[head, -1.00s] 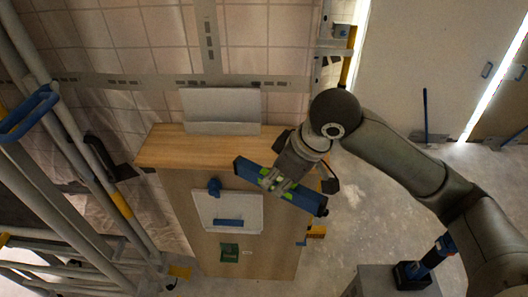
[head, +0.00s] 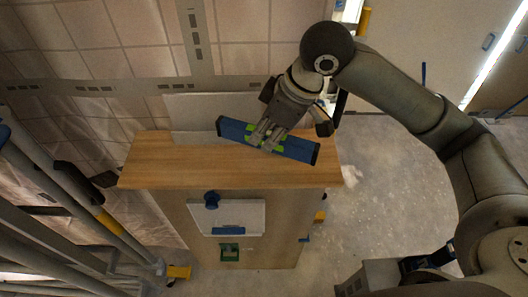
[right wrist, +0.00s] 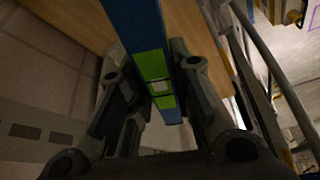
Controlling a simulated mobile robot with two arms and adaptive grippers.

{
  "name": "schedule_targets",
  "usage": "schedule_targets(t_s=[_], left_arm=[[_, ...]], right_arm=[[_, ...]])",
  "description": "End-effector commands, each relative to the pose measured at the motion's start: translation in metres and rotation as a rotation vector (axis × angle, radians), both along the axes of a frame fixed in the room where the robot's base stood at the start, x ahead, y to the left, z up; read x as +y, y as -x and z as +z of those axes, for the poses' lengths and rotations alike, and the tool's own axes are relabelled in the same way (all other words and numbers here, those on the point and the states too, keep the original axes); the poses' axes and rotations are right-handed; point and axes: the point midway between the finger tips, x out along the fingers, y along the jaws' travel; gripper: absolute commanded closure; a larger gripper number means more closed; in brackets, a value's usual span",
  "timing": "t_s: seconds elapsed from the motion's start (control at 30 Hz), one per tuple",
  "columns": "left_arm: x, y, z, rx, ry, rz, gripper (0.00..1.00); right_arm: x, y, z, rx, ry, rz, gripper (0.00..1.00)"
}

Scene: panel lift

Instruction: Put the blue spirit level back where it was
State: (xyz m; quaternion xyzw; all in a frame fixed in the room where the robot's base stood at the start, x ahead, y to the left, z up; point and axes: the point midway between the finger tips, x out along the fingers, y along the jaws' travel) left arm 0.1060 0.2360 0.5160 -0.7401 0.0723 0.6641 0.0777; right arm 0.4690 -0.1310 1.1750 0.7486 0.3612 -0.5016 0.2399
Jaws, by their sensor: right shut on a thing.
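The blue spirit level (head: 301,151) has bright green sections near its middle and dark end caps. My right gripper (head: 266,137) is shut on it near its middle, and the level tilts down to the right in the head view. The level appears over the wooden top (head: 150,170) of a cabinet; I cannot tell whether it touches that surface. In the right wrist view the level (right wrist: 132,22) runs between the fingers of my right gripper (right wrist: 160,90), with its green part between them. My left gripper is not in view.
A whitish panel (head: 185,120) stands behind the wooden top against the tiled wall. Metal rails (head: 60,190) stand at the left. Open floor lies to the right.

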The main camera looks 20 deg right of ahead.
Motion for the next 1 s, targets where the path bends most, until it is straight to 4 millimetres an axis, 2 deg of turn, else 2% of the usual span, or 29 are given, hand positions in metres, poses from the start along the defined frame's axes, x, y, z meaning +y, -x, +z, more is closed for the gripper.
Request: schedule_targets(t_s=[0.13, 0.37, 0.47, 0.6, 0.73, 0.9, 0.93, 1.0], left_arm=[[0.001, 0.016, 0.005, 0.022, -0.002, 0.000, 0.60], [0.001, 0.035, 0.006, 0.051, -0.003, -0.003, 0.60], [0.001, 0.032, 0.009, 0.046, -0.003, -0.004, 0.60], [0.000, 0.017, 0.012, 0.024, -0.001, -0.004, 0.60], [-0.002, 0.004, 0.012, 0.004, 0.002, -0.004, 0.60], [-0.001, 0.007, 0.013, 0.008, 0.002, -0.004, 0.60], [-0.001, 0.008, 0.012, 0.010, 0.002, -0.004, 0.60], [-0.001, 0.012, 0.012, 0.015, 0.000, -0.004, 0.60]], right_arm=[[-0.001, 0.001, -0.026, 0.003, 0.002, -0.001, 1.00], [0.000, 0.001, -0.045, 0.001, 0.000, 0.000, 1.00], [0.000, 0.001, -0.059, 0.004, 0.001, -0.001, 1.00], [0.000, 0.001, -0.074, 0.000, 0.000, 0.001, 1.00], [0.000, 0.000, -0.075, -0.003, 0.000, 0.001, 1.00], [0.000, 0.001, -0.077, -0.002, -0.001, 0.001, 1.00], [0.000, 0.001, -0.077, -0.002, 0.000, 0.001, 0.76], [0.000, 0.001, -0.077, -0.002, 0.000, 0.001, 0.67]])
